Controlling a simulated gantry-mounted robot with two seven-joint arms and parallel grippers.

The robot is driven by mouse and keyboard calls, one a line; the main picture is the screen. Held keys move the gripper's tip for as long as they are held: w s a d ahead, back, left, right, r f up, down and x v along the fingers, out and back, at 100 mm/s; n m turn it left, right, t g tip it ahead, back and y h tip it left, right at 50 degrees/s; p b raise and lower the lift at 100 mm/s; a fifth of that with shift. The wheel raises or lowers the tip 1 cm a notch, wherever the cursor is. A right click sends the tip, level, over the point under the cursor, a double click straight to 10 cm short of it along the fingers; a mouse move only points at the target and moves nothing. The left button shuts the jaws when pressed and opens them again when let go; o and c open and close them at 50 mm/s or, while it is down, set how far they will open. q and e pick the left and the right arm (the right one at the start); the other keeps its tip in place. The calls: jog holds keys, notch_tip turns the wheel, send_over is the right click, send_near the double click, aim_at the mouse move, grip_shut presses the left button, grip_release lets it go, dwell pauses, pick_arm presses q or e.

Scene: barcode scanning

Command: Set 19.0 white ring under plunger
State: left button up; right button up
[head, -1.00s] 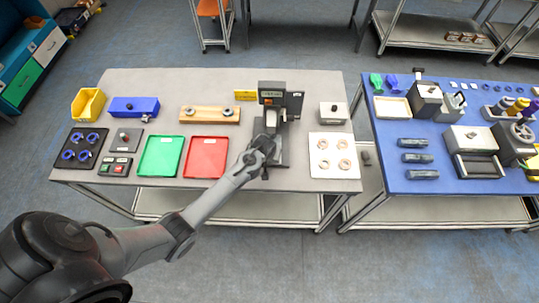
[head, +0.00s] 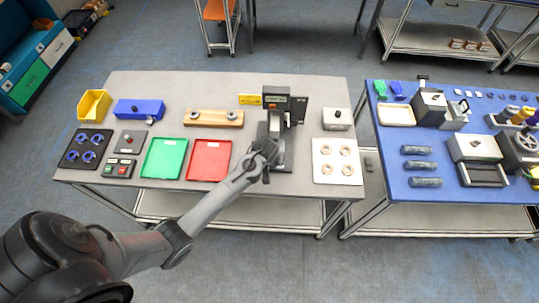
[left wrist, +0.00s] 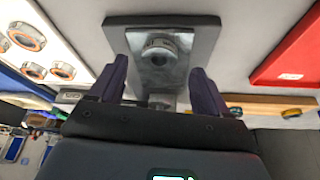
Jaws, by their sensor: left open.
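The dark gauge stand (head: 275,100) with its display stands near the back right of the left table. My left gripper (head: 266,160) is in front of it, low over its base. In the left wrist view, the stand's grey base plate (left wrist: 203,40) carries a round pale-metal piece (left wrist: 160,46); I cannot tell whether this is a ring or the anvil. My left gripper's two dark fingers (left wrist: 158,85) are apart on either side of the area just below it, with nothing visibly held. The plunger cannot be made out clearly. My right gripper is not in view.
A white mat (head: 337,166) with several beige rings lies right of the stand. A red tray (head: 208,160) and green tray (head: 165,158) lie to the left. A wooden board (head: 214,118) with two rings lies behind the trays.

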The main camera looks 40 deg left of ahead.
pick_arm(q)
jog(key=v, duration=0.8)
jog(key=s+d+r+m, duration=0.1)
jog(key=s+d+m, duration=0.1)
jog(key=s, duration=0.5)
jog(key=s+d+r+m+h, duration=0.1)
jog(key=s+d+r+m, duration=0.1)
jog(key=s+d, duration=0.3)
jog(key=s+d+r+m+h, duration=0.1)
jog(key=s+d+m, duration=0.2)
jog(key=s, duration=0.7)
jog(key=shift+s+d+r, duration=0.3)
jog(key=shift+s+d, duration=0.05)
jog(key=shift+s, duration=0.05)
notch_tip(320, 180, up, 8)
jog(key=p, duration=0.7)
jog(key=shift+f, duration=0.2)
